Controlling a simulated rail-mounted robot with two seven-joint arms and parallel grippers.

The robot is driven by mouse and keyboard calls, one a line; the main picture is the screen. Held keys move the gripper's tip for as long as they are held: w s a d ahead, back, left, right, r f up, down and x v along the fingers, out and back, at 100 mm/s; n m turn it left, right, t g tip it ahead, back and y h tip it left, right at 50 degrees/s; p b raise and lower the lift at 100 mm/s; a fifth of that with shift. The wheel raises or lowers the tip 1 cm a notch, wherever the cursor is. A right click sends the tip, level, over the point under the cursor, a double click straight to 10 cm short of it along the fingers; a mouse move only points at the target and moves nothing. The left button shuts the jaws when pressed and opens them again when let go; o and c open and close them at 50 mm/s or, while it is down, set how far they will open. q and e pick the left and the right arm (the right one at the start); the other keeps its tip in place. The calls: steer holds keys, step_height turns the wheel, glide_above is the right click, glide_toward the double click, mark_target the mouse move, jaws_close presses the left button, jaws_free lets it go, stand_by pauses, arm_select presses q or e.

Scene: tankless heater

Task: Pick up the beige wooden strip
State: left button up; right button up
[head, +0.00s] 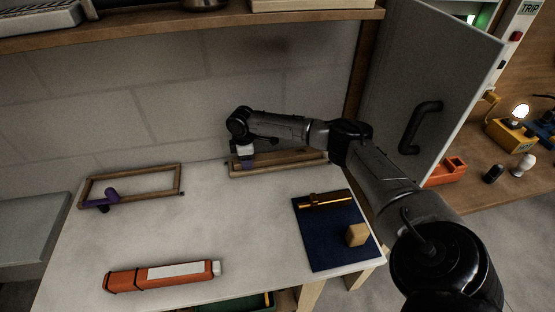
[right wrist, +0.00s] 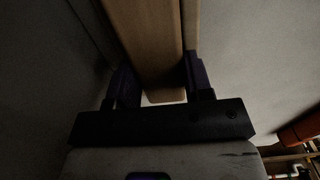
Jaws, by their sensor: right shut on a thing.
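The beige wooden strip (right wrist: 148,40) lies between the two purple fingers of my right gripper (right wrist: 155,88) in the right wrist view. The fingers are shut on the strip near its end. In the head view my right gripper (head: 246,162) points down at the left end of a long wooden frame (head: 238,173) against the back wall. The strip's far end runs out of the wrist view, and my arm hides part of the frame in the head view. I cannot tell whether the strip is clear of the frame. My left gripper is not in view.
An orange tube (head: 160,275) lies in front. A blue mat (head: 335,247) carries a copper-coloured piece (head: 325,199) and a beige block (head: 356,235). The table's middle is clear; a shelf (head: 190,26) hangs above.

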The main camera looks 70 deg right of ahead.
steer(key=shift+r, duration=0.35)
step_height(320, 180, up, 8)
steer(key=p, duration=0.2)
steer(key=shift+p, duration=0.4)
steer(key=shift+r, duration=0.7)
